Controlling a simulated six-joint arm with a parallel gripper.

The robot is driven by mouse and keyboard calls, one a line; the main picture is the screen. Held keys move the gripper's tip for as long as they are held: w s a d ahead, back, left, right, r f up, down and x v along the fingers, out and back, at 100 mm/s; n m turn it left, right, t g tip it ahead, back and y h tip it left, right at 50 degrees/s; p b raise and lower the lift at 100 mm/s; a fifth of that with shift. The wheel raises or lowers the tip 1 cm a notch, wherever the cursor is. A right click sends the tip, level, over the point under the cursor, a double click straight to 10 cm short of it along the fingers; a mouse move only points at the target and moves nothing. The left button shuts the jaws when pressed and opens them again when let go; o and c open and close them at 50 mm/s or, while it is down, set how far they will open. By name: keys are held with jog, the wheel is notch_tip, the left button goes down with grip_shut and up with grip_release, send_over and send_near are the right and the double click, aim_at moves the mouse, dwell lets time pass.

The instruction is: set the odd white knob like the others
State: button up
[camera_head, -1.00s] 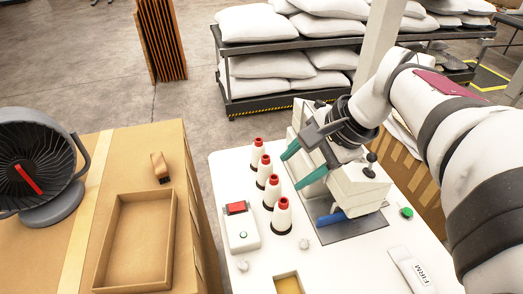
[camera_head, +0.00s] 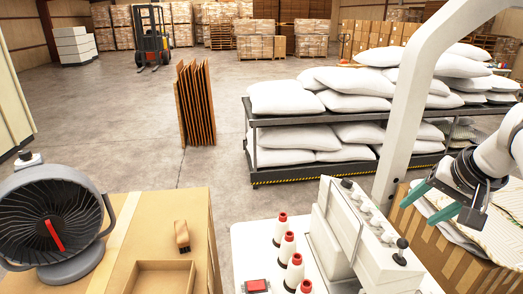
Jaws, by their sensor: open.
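The white sewing machine (camera_head: 345,235) stands on the white table. Several small white knobs (camera_head: 376,222) run in a row along its top front edge, with dark knobs near the two ends. They are too small here to tell which white knob is set differently. My gripper (camera_head: 418,213) has two teal fingers, spread apart and empty. It is to the right of the machine, above the sheets and carton, and touches no knob.
Thread cones (camera_head: 290,250) with red tops stand left of the machine. A pale curved post (camera_head: 405,110) rises behind it. A cardboard carton (camera_head: 445,262) with pale sheets is at right. A pillow rack (camera_head: 300,168) stands behind; a fan (camera_head: 60,225) is at left.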

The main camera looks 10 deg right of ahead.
aim_at(391, 234)
jog(key=x, duration=0.5)
jog(key=d+x, duration=0.1)
jog(key=x, duration=0.4)
jog(key=d+x, duration=0.1)
jog(key=x, duration=0.4)
jog(key=shift+w+f, duration=0.1)
jog(key=shift+f, duration=0.15)
jog(key=shift+c, duration=0.3)
grip_shut()
